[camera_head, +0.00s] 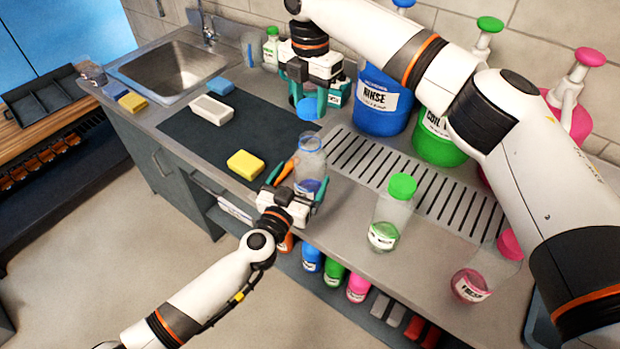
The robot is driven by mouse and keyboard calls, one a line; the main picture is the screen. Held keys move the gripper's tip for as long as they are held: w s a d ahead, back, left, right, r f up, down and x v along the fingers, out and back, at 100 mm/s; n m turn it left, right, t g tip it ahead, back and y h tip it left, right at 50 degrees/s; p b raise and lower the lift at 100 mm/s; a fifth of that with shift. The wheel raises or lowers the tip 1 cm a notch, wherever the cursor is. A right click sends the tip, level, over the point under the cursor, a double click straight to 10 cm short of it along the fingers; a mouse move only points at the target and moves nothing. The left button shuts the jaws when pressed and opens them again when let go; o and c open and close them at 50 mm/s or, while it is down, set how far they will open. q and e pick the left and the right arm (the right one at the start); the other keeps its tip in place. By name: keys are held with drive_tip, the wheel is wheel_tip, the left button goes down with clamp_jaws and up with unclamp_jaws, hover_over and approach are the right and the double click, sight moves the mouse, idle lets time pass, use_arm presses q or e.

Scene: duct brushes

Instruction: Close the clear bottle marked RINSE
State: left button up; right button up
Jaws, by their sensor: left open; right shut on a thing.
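A clear bottle (311,161) with a little blue liquid stands near the counter's front edge. Its top is uncapped, and its label is too small to read. My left gripper (297,183) is open at the bottle, with a finger to each side; I cannot tell whether they touch it. My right gripper (309,101) is shut on a blue cap (309,112). It holds the cap above and a little behind the bottle's mouth, apart from it.
A large blue jug (378,122) marked RINSE and a green jug (436,148) stand behind a slotted drain (425,190). A green-capped bottle (392,213) and a pink-capped bottle (484,279) stand to the right. A yellow sponge (245,165) lies on the dark mat (195,140).

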sight(310, 119)
use_arm(q)
drive_tip(key=shift+x, duration=2.6)
drive_tip(key=shift+c, duration=0.3)
drive_tip(key=c, duration=1.4)
use_arm(e)
drive_tip(key=shift+f, duration=2.5)
drive_tip(key=shift+f, duration=0.85)
drive_tip(key=shift+f, duration=0.55)
